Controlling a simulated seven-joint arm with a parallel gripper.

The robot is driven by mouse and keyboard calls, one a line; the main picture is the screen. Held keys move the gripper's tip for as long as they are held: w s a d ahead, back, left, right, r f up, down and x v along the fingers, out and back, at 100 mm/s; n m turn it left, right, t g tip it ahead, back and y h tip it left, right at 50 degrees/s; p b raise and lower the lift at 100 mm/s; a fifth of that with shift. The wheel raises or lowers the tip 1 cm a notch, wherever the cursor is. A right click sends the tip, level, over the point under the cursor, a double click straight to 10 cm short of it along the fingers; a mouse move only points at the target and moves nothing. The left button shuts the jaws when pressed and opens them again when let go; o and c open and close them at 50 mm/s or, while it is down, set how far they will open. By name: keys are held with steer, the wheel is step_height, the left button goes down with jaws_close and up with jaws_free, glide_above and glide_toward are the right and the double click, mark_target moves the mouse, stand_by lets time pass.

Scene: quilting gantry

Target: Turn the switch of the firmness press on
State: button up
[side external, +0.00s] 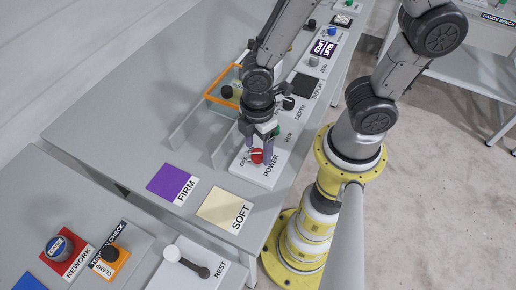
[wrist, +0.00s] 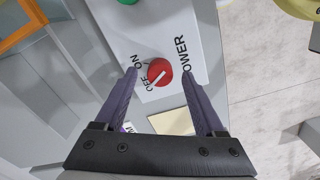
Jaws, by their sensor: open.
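The power switch is a red round knob (wrist: 158,72) with a white pointer line, on a white panel (wrist: 185,17) marked POWER, ON and OFF. The pointer line runs toward the OFF label. The knob also shows in the side view (side external: 257,156), near the front end of the panel. My gripper (wrist: 160,71) is open, with one purple finger on each side of the knob and a visible gap on both sides. In the side view my gripper (side external: 258,148) points down over the knob. Whether the fingertips are at knob height is hard to tell.
A green button (wrist: 127,2) sits farther along the panel, by RUN. An orange-framed bin (side external: 212,97) stands behind my gripper. Purple FIRM (side external: 167,182) and cream SOFT (side external: 222,206) pads lie flat in front. A black-ended handle (side external: 190,264) is near REST.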

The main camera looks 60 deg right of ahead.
steer(key=shift+f, duration=0.65)
jaws_close()
